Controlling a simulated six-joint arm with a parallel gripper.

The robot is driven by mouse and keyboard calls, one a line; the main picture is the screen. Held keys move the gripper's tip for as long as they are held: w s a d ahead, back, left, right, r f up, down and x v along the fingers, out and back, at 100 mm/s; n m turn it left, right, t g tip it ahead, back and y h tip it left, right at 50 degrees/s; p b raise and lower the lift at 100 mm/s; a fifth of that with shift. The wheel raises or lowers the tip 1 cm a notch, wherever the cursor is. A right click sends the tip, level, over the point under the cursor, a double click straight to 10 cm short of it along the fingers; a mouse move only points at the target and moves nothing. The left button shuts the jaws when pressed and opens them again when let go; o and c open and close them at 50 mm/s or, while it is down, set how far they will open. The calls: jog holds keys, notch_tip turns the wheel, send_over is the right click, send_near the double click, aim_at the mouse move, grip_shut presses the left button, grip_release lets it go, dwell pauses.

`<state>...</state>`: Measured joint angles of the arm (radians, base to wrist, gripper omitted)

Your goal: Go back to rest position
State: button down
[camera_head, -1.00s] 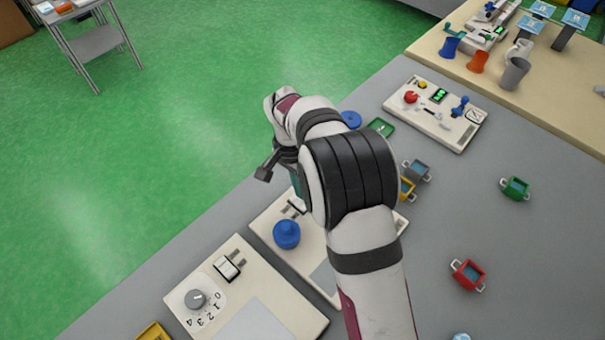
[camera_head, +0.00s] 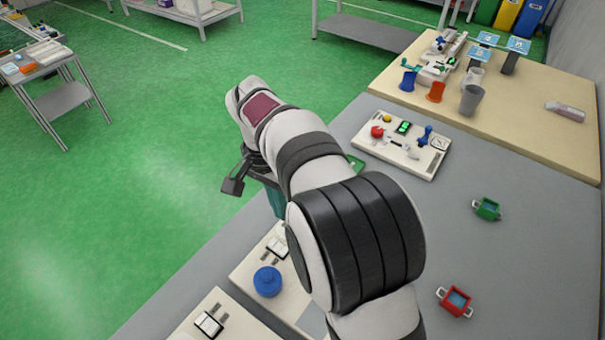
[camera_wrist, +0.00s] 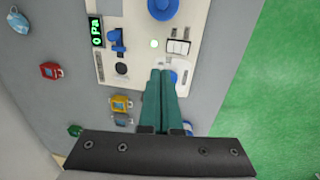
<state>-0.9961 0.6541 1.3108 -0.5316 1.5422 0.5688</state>
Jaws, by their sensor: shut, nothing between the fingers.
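My gripper shows in the wrist view (camera_wrist: 160,92) with its two teal fingers side by side and closed, nothing between them. In the head view my arm reaches up from the bottom and bends to the left. The gripper's teal part (camera_head: 276,200) shows below my wrist, and its fingertips are hidden behind my arm. My gripper is above the panel (camera_wrist: 142,60) with the blue round knob, apart from it as far as I can tell.
A red pot (camera_head: 455,301) and a green pot (camera_head: 487,209) stand on the grey table (camera_head: 540,270). A control panel (camera_head: 403,143) lies at the table's far end. A wooden table (camera_head: 540,130) with cups adjoins it. Green floor is open at left.

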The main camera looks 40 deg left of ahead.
jog(key=s+d+r+m+g+y, duration=0.15)
jog(key=d+r, duration=0.25)
jog(key=d, duration=0.8)
jog(key=d+r+m+t, duration=0.15)
jog(key=d+r, duration=0.25)
jog(key=d, duration=0.8)
jog(key=s+d+f+m+y, duration=0.2)
jog(key=s+d+f, duration=0.2)
jog(key=s+d, duration=0.5)
jog(key=s, duration=0.2)
jog(key=shift+s+d+m, duration=0.2)
jog(key=shift+s+m, duration=0.1)
